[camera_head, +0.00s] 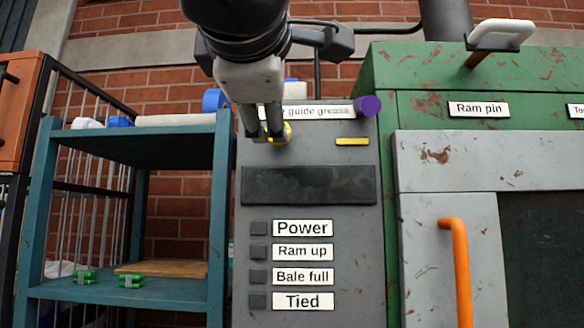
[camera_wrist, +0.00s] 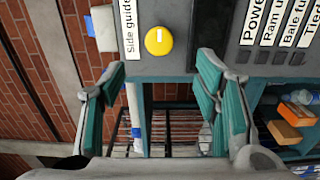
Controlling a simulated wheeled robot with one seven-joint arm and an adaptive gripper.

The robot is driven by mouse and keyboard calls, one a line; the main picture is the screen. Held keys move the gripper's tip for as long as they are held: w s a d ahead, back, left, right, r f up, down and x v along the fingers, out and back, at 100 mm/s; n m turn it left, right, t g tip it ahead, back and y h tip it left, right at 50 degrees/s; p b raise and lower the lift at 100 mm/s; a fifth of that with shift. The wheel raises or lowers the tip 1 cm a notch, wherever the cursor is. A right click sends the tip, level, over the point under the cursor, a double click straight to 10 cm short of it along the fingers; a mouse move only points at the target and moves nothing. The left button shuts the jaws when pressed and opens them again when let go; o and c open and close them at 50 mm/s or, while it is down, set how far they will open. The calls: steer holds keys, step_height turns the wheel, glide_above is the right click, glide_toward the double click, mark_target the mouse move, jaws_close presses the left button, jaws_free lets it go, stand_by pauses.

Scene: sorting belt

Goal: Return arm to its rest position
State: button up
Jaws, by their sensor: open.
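My gripper (camera_head: 264,138) hangs in front of the upper left of a grey control panel (camera_head: 360,215) in the head view. In the wrist view my gripper (camera_wrist: 162,80) has its two teal-padded fingers spread wide with nothing between them. A round yellow knob (camera_wrist: 159,41) with a white mark shows just beyond the gap between the fingertips, apart from both. In the head view the knob (camera_head: 286,132) is partly hidden behind my fingers.
A teal shelf rack (camera_head: 222,200) stands left of the panel, with green pieces (camera_head: 130,281) on its lower shelf. A green machine (camera_head: 385,85) with an orange handle (camera_head: 457,265) stands to the right. Labels reading Power, Ram up, Bale full and Tied sit on the panel.

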steer(key=shift+s, duration=0.8)
steer(key=d+f+m+g+h+p, duration=0.35)
steer(key=d+f+m+g, duration=0.45)
steer(key=d+f, duration=1)
steer(key=s+d+f+m+g+y+p, duration=0.2)
steer(key=s+f+m+g, duration=0.1)
steer(key=s+f, duration=0.4)
steer(key=s+d+f+m+g+y+p, duration=0.2)
steer(key=s+f+m, duration=0.4)
steer(key=f, duration=0.8)
steer(key=s, duration=0.2)
steer(key=shift+s+d+f+m+g, duration=0.2)
steer(key=shift+s+d+m+g, duration=0.1)
steer(key=shift+g, duration=0.1)
